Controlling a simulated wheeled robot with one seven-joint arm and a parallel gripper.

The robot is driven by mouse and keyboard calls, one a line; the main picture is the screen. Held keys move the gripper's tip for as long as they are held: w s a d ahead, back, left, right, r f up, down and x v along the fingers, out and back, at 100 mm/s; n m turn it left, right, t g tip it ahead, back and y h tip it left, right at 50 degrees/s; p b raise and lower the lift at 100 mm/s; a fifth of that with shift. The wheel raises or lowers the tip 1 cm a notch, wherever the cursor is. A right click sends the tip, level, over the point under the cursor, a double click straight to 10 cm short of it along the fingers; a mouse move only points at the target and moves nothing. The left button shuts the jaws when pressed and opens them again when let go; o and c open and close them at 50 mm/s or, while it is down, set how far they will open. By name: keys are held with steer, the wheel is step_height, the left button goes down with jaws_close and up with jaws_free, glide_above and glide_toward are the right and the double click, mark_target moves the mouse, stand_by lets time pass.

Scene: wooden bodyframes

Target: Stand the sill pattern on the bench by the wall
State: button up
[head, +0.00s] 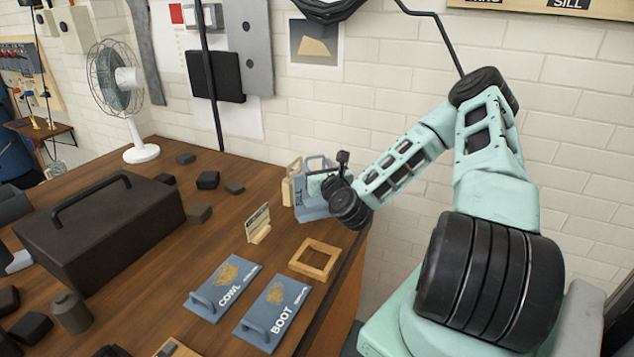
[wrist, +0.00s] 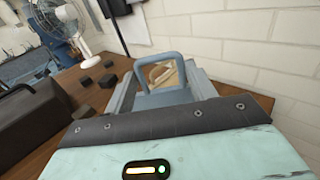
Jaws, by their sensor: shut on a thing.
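The sill pattern (head: 311,211) is a blue-grey plate lettered SILL, with a loop handle. In the head view it is upright at the bench's far right end, close to the wall. Its lower edge looks at or just above the bench (head: 250,196); I cannot tell whether it bears weight. My gripper (head: 327,182) is shut on the pattern, and my wrist partly hides it. In the wrist view the blue-grey loop (wrist: 171,56) stands up beyond my gripper's mint body, and the fingertips are hard to make out.
A tan wooden piece (head: 288,192) stands left of the pattern. A small card stand (head: 258,226), a wooden frame (head: 315,259), the COWL plate (head: 222,290) and the BOOT plate (head: 272,312) lie nearer. A black case (head: 100,230), dark blocks and a fan (head: 118,85) are left.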

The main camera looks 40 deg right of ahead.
steer(key=p, duration=0.1)
glide_above(318, 201)
steer(key=shift+f, duration=2.05)
steer(key=o, duration=1.4)
steer(key=shift+f, duration=0.1)
steer(key=shift+s, duration=0.1)
steer(key=p+v, duration=0.1)
steer(key=v, duration=1.1)
